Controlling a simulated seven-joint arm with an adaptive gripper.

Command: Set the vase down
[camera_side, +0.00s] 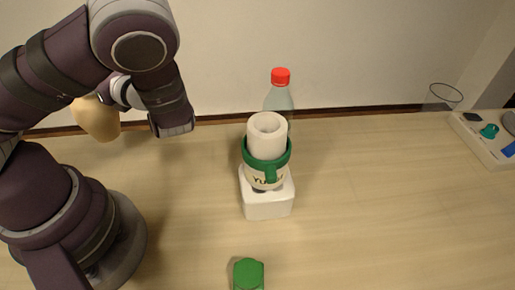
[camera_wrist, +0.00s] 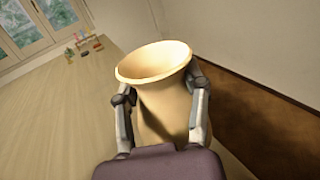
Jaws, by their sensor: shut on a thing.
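The vase (camera_side: 95,119) is tan, with a rounded body, and shows at the left of the side view near the table's back edge, partly hidden by my arm. In the wrist view the vase (camera_wrist: 163,108) has a wide flared mouth facing up toward the camera. My gripper (camera_wrist: 160,92) is shut on the vase, one finger on each side below the rim. In the side view my gripper (camera_side: 117,93) is mostly hidden behind the arm. The vase's base is hidden in the wrist view, and I cannot tell whether it touches the table.
A white block (camera_side: 267,207) carries a green-banded mug (camera_side: 262,177) with a white cylinder (camera_side: 267,127). A red-capped bottle (camera_side: 279,97) stands behind. A green-topped object (camera_side: 248,272) is in front. A tray (camera_side: 478,146) with small items is right. The wall is close behind the vase.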

